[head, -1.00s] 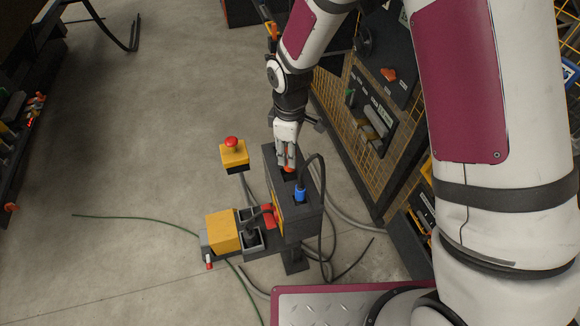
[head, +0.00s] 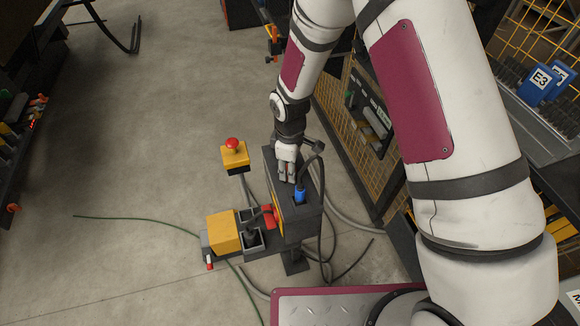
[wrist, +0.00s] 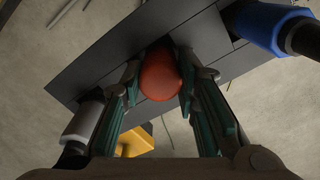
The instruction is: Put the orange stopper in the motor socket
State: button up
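The orange stopper (wrist: 160,76) is between the two fingers of my gripper (wrist: 160,68) in the wrist view. The fingers appear closed against its sides. In the head view my gripper (head: 286,174) is low over the top of a dark box (head: 303,224), behind a blue plug (head: 300,194). The stopper is hidden there by the fingers. In the wrist view the stopper is over the box's dark top (wrist: 110,66). Any socket under it is hidden, so I cannot tell how far it is seated.
The blue plug and its cable (head: 318,166) rise close beside my gripper. A yellow box with a red button (head: 234,155) stands left. A red lever (head: 268,214) and a yellow block (head: 223,232) are at the front left. A mesh panel (head: 345,140) stands right. Floor at left is open.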

jog(key=o, duration=0.4)
jog(key=shift+o, duration=0.2)
jog(key=shift+r, duration=0.1)
jog(key=s+d+r+m+t+b, duration=0.1)
jog(key=d+r+m, duration=0.15)
jog(key=r, duration=0.85)
jog(key=s+d+r+m+t+b, duration=0.1)
jog(key=d+r, duration=0.2)
jog(key=r, duration=0.9)
jog(key=s+d+r+m+t, duration=0.1)
jog(key=s+d+r+m, duration=0.4)
jog(key=s, duration=0.4)
jog(key=s+d+r+m+t, duration=0.2)
jog(key=s+d+r+m, duration=0.4)
jog(key=r, duration=0.4)
jog(key=shift+s+d+t, duration=0.3)
jog(key=shift+s+d, duration=0.5)
jog(key=shift+s, duration=0.6)
